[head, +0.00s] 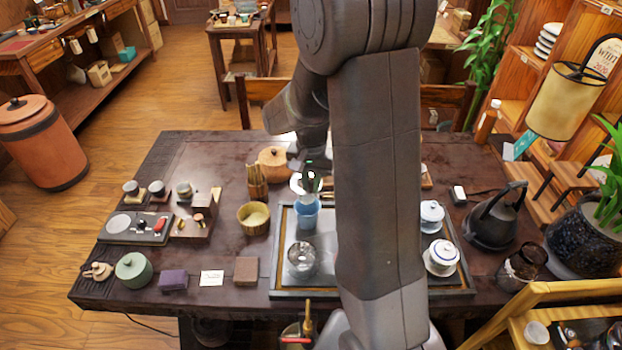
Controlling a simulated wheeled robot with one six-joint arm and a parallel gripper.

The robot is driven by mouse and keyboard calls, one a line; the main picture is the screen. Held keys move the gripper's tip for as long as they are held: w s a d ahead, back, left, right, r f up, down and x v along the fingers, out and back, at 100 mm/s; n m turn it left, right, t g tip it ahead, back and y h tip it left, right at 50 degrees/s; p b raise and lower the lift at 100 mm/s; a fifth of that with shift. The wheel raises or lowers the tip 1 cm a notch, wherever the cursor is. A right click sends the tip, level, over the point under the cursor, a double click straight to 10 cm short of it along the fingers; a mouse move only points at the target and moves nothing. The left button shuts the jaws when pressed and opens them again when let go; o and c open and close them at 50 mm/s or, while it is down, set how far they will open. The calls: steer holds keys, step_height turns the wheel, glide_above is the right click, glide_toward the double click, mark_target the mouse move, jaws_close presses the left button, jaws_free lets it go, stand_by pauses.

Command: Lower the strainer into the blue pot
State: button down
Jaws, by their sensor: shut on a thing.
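The blue pot (306,214) stands on the tea tray (278,262) near its back left, with its mouth facing up. My gripper (311,178) is small and partly dark in this view, just above and behind the pot's mouth. It is shut on the strainer, which is too small and too mixed with the fingers to make out clearly. I cannot tell whether any of the strainer is inside the pot's rim. My arm hides the middle of the tray.
A glass bowl (302,259) sits on the tray in front of the pot. A wooden holder (257,181), a round wooden pot (273,163) and a bamboo cup (253,218) stand close by. White lidded cups (441,257) and a dark kettle (495,218) are at the right.

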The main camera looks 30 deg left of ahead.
steer(key=shift+f+b, duration=3.15)
steer(key=shift+f, duration=1.2)
steer(key=c, duration=0.8)
jaws_free()
steer(key=shift+o, duration=0.2)
steer(key=shift+r, duration=0.1)
steer(key=shift+r+p, duration=2.55)
steer(key=shift+r, duration=0.9)
steer(key=shift+w, duration=0.1)
